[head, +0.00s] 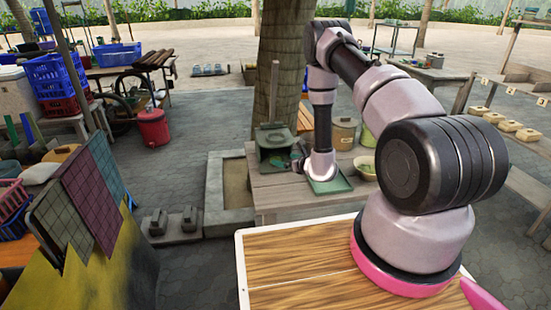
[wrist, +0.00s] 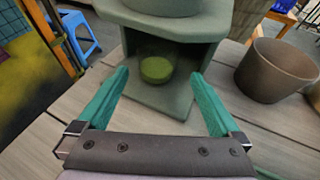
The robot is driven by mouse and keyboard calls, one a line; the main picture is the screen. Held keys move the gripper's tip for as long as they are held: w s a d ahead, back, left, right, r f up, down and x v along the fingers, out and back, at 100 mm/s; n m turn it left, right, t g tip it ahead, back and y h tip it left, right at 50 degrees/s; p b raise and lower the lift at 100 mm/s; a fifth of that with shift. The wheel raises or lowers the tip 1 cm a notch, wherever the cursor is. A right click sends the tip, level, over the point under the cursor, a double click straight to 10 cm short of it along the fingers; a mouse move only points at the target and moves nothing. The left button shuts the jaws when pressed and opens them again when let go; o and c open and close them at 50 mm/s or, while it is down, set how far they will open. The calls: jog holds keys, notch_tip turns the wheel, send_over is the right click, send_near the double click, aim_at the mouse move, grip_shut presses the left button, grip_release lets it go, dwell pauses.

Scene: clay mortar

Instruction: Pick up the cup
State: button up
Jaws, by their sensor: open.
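A small round green object (wrist: 156,69), which may be the cup, sits inside the opening of a grey-green stove-like block (wrist: 207,28) in the wrist view. My gripper (wrist: 160,76) is open, its two teal fingers pointing toward the opening, one on each side of the green object. The object appears beyond the fingertips, and I see no contact.
A brown, cup-shaped vessel (wrist: 274,71) stands to the right on the planks in the wrist view. A tree trunk (head: 284,60) rises behind.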

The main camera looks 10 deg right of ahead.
aim_at(280, 158)
jog(key=shift+a+x, duration=0.1)
jog(key=shift+x, duration=1.25)
jog(key=shift+a+x, duration=0.15)
jog(key=shift+x, duration=1.25)
jog(key=shift+s, duration=0.1)
jog(key=c, duration=1.3)
